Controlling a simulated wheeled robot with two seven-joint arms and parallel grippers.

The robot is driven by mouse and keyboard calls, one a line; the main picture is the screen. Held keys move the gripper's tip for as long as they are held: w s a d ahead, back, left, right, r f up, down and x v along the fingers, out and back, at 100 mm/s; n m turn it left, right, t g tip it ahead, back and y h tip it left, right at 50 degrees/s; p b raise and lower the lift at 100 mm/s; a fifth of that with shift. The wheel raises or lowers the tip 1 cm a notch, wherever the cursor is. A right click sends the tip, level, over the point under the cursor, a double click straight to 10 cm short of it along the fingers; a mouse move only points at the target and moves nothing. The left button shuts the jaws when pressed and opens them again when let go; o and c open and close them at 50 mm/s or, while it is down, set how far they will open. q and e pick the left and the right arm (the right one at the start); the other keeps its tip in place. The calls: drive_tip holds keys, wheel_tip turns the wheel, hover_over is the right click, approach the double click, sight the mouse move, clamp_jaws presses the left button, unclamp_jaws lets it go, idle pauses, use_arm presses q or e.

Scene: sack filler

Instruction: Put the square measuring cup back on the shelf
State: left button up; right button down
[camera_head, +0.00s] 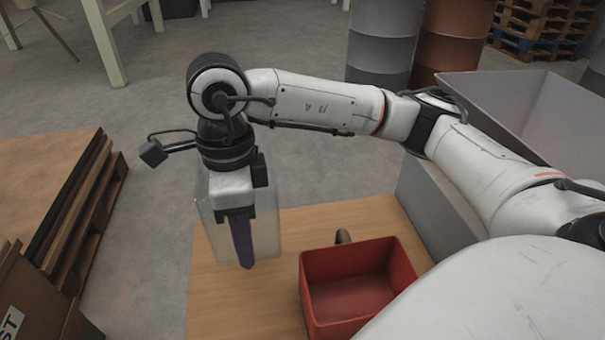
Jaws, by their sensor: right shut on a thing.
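My right arm reaches in from the right, and my right gripper (242,238) points down over the wooden tabletop's left part. It is shut on a clear, square-sided container (268,232), apparently the square measuring cup. The container looks upright, and its see-through walls show around the gripper's dark finger. The exact grip on its wall is hard to make out. I cannot tell whether its bottom touches the tabletop. No shelf can be made out for certain. My left gripper is not in view.
A red square bin (312,292) with a dark curved piece behind it stands on the wooden tabletop (212,300), right of the container. A large grey bin (415,205) is at the right. Stacked boards (45,185) lie at left. Drums (380,45) stand behind.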

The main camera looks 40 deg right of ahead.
wheel_tip(320, 180, down, 10)
drive_tip(key=b, duration=0.1)
drive_tip(key=shift+r, duration=0.15)
drive_tip(key=shift+f+b, duration=0.25)
drive_tip(key=shift+b, duration=0.05)
drive_tip(key=c, duration=1.1)
unclamp_jaws()
drive_tip(key=shift+r, duration=0.1)
drive_tip(key=r+p, duration=0.1)
drive_tip(key=r, duration=0.5)
drive_tip(key=r+p, duration=0.1)
drive_tip(key=r, duration=0.5)
drive_tip(key=shift+w+d+r, duration=0.2)
